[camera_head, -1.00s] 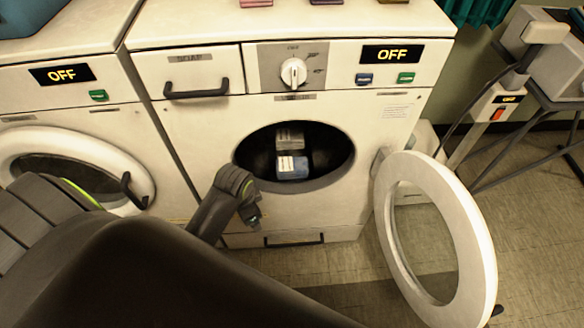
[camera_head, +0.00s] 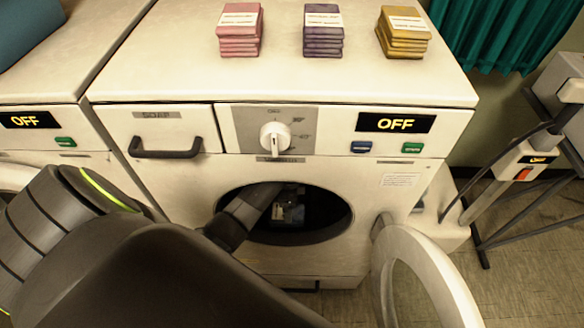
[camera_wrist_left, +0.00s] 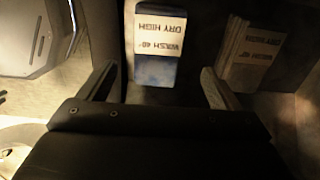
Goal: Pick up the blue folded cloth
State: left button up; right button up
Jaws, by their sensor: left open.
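The blue folded cloth (camera_wrist_left: 155,72) lies inside the drum of the middle washer. It has a white label reading "WASH 40° DRY HIGH", upside down in the left wrist view. My left gripper (camera_wrist_left: 158,88) is open, with one finger on each side of the cloth's near end in that view. Whether the fingers touch it, I cannot tell. In the head view my left arm reaches through the round drum opening (camera_head: 325,225), which is dark and hides most of the cloth. My right gripper is not in view.
A beige labelled cloth (camera_wrist_left: 252,55) lies beside the blue one in the drum. The washer door (camera_head: 425,275) is open to the right. Pink (camera_head: 239,32), purple (camera_head: 323,32) and yellow (camera_head: 403,32) folded stacks sit on the washer top. The drum rim surrounds my arm closely.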

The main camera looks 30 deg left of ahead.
aim_at(276, 216)
pick_arm(q)
jog(key=shift+s+f, duration=0.25)
jog(key=shift+f, duration=0.75)
jog(key=f, duration=0.1)
jog(key=f+b, duration=0.1)
jog(key=f, duration=0.2)
jog(key=shift+s+a+f+b, duration=0.1)
jog(key=shift+a+f+b, duration=0.15)
jog(key=shift+f+b, duration=0.05)
jog(key=c, duration=1.1)
jog(key=shift+r, duration=0.1)
